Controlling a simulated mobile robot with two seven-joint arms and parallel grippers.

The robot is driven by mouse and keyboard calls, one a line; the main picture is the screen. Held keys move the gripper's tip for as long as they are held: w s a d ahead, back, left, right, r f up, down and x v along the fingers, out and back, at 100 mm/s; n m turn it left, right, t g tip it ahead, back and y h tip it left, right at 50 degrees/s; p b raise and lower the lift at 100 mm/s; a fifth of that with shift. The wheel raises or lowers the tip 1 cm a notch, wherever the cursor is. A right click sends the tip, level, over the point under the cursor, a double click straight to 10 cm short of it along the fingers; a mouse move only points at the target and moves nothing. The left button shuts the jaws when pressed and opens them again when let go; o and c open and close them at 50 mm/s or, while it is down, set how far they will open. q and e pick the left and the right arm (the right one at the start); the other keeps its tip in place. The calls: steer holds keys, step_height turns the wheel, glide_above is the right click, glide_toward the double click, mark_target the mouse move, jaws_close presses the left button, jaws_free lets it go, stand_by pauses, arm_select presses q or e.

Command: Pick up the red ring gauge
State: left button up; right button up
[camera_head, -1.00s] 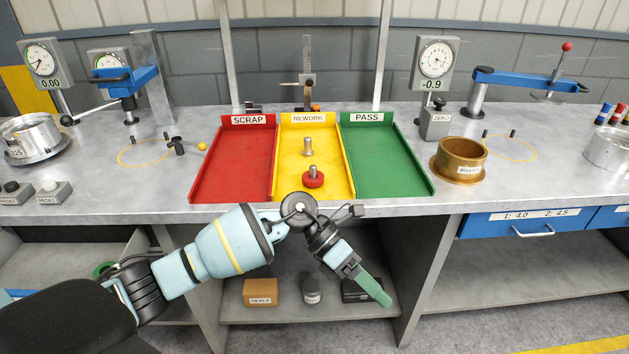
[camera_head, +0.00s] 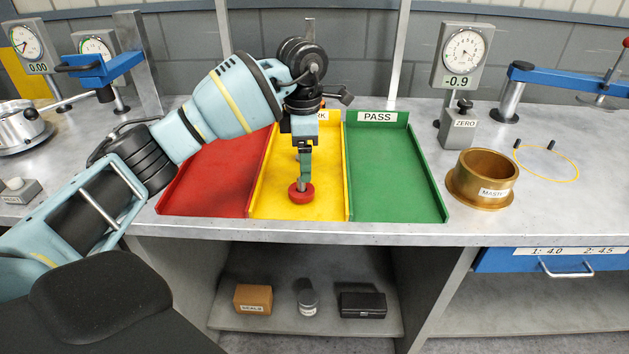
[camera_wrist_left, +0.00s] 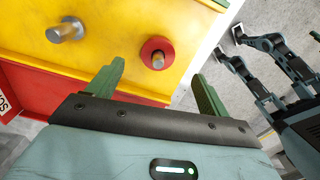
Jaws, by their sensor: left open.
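The red ring gauge (camera_head: 301,195) is a small red disc around a metal peg in the front of the yellow rework tray (camera_head: 328,205). In the left wrist view the red ring (camera_wrist_left: 150,47) lies just beyond the fingertips, between their two lines. My left gripper (camera_head: 304,178) points down above the ring and hides part of it and its peg. In the left wrist view the gripper (camera_wrist_left: 158,69) is open, with its green fingers apart and nothing between them.
A second metal peg (camera_wrist_left: 66,30) stands farther back in the yellow tray. The red scrap tray (camera_head: 208,180) and the green pass tray (camera_head: 395,175) flank it, with low walls. A brass master ring (camera_head: 482,178) stands right of the green tray.

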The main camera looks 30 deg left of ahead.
mark_target(295, 197)
arm_select(q)
steer(key=shift+w, duration=0.1)
steer(key=shift+s+f, duration=0.15)
steer(key=shift+s, duration=0.2)
steer(key=shift+s+f, duration=0.1)
steer(key=shift+f, duration=0.7)
steer(key=shift+w+f, duration=0.2)
steer(key=shift+f, duration=0.1)
steer(key=shift+a+f, duration=0.2)
steer(key=shift+f, duration=1.1)
steer(key=shift+a+f, duration=0.15)
steer(key=shift+f, duration=1.1)
arm_select(e)
steer(key=shift+s+r, duration=0.2)
arm_select(q)
steer(key=shift+c, duration=0.2)
